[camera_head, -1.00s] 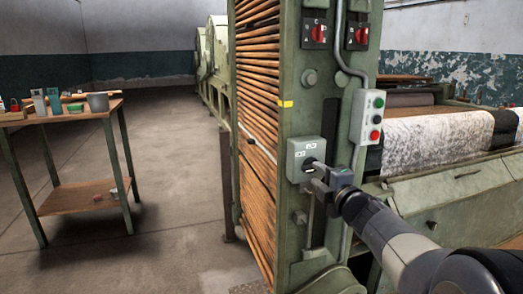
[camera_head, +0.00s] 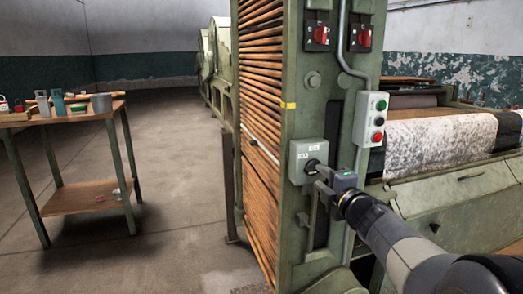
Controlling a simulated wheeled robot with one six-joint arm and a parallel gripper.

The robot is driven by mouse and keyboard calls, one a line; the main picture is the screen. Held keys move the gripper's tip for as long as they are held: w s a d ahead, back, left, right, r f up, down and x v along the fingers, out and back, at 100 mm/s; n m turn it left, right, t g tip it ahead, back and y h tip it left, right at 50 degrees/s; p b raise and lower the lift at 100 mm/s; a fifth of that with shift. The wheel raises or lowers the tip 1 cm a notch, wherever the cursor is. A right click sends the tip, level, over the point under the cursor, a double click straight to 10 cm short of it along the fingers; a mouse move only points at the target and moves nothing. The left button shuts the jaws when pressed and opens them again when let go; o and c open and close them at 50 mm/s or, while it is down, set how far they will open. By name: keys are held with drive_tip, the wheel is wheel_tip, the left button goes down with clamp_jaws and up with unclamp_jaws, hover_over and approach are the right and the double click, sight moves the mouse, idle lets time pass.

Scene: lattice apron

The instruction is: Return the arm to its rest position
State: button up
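My arm reaches in from the lower right. My gripper (camera_head: 319,180) is in front of the green machine post, at the lower right of a grey switch box (camera_head: 302,150) with a dark rotary knob (camera_head: 312,166). Its two fingers look spread apart, with nothing visible between them. The fingertips are very close to the knob in the picture; I cannot tell whether they touch it.
A control box with green, black and red buttons (camera_head: 370,119) and a conduit (camera_head: 356,75) are above my wrist. The slatted machine side (camera_head: 262,110) is left of the post. A worktable (camera_head: 85,197) stands far left, with open floor (camera_head: 185,170) between.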

sight(315, 172)
drive_tip(key=p+v, duration=0.2)
drive_tip(key=v, duration=0.6)
drive_tip(key=b+x, duration=0.2)
drive_tip(key=x, duration=0.9)
drive_tip(key=shift+r, duration=0.15)
drive_tip(key=shift+s+r+m+p, duration=0.1)
drive_tip(key=shift+r+m+p, duration=0.2)
drive_tip(key=shift+m+p, duration=0.75)
drive_tip(key=m+p, duration=0.3)
drive_tip(key=m, duration=0.2)
drive_tip(key=shift+d, duration=0.1)
drive_tip(key=shift+f, duration=0.1)
